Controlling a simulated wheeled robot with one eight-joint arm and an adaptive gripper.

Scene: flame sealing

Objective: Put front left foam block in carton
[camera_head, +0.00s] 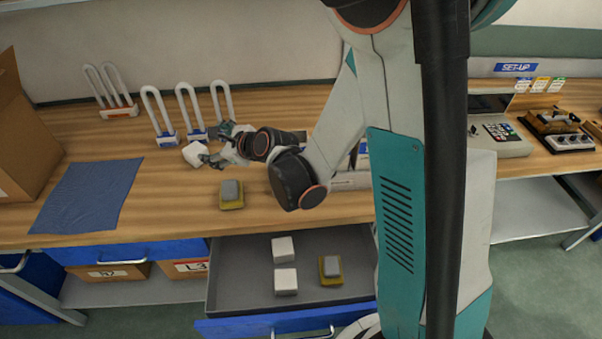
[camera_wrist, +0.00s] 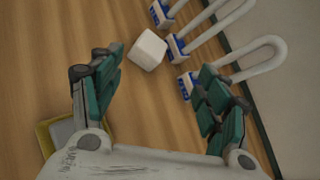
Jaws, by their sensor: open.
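A white block (camera_head: 194,155) lies on the wooden table; it also shows in the wrist view (camera_wrist: 148,50). My gripper (camera_head: 216,148) is open and empty just right of it in the head view. In the wrist view the block is ahead of my open fingers (camera_wrist: 160,75), nearer the left one, and not between the pads. Two more white blocks, one at the back (camera_head: 283,249) and one in front (camera_head: 286,281), sit in the open drawer. The brown carton (camera_head: 25,135) stands at the table's left end, its inside hidden.
A grey-and-yellow block (camera_head: 231,194) lies on the table and another (camera_head: 331,269) in the drawer (camera_head: 235,297). White looped shackles with blue bases (camera_head: 196,134) stand close behind my gripper. A blue cloth (camera_head: 88,194) lies flat between carton and block.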

